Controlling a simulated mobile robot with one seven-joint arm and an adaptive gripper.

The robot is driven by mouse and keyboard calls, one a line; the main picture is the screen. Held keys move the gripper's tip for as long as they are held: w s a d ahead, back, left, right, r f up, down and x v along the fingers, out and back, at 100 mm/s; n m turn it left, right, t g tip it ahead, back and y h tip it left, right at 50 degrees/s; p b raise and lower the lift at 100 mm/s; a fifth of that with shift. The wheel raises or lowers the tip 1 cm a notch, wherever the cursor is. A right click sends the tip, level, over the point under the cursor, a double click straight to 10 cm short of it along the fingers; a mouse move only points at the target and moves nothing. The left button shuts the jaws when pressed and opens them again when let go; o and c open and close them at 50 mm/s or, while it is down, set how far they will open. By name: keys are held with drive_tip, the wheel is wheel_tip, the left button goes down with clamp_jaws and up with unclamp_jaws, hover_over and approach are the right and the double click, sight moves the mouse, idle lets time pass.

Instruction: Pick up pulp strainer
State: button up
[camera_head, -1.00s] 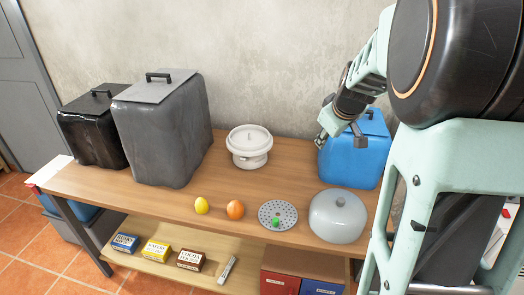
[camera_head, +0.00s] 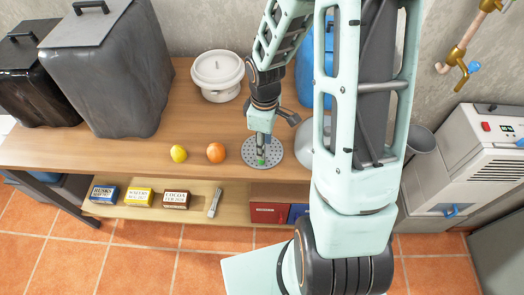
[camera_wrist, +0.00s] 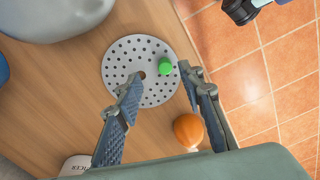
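The pulp strainer is most likely the round grey perforated disc (camera_head: 275,160) lying flat near the front edge of the wooden table (camera_head: 130,152). In the wrist view the disc (camera_wrist: 122,64) has a dark centre hole, and a small green knob-like piece (camera_wrist: 165,67) sits off-centre on it. My gripper (camera_head: 262,152) points down over the disc's left part in the head view. In the wrist view my gripper (camera_wrist: 160,80) is open and empty, its fingertips framing the green piece and part of the disc. I cannot tell how high the fingertips are above it.
An orange (camera_head: 216,152) and a lemon (camera_head: 179,153) lie left of the disc. A grey dome (camera_wrist: 60,15) is close beside it. A white lidded pot (camera_head: 218,75) and blue container (camera_head: 304,70) stand behind. Dark bins (camera_head: 100,65) fill the table's left.

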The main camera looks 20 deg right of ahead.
sight(274, 152)
drive_tip(key=f, duration=0.5)
drive_tip(key=shift+s+a, duration=0.25)
drive_tip(key=shift+a, duration=0.1)
drive_tip(key=shift+f, duration=0.3)
clamp_jaws()
